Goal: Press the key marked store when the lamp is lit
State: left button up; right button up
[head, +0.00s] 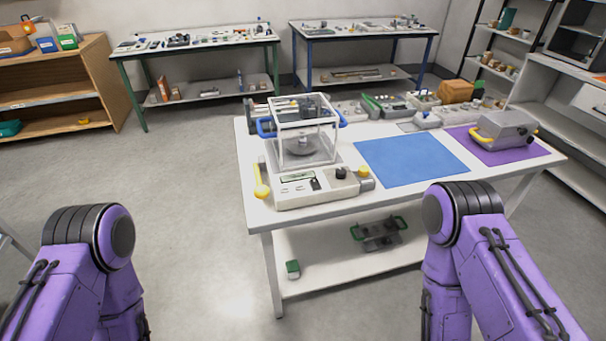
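A weighing balance stands at the left of the white table (355,208). Its clear draught shield (304,140) has blue handles, and a round pan (303,147) shows inside. The light grey front panel (325,192) carries a small display (296,177), a few small keys, a dark knob (341,173) and a yellow-tipped part (364,172) at its right end. A yellow lever (261,183) is at its left. The key markings are too small to read. I cannot tell which part is the lamp or whether it is lit. Both my grippers are out of view; only my purple arms show, apart from the table.
A blue mat (410,160) lies bare right of the balance. A grey case (505,128) stands on a purple mat (490,151). A green-handled item (379,233) is on the lower shelf. Floor at left is clear.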

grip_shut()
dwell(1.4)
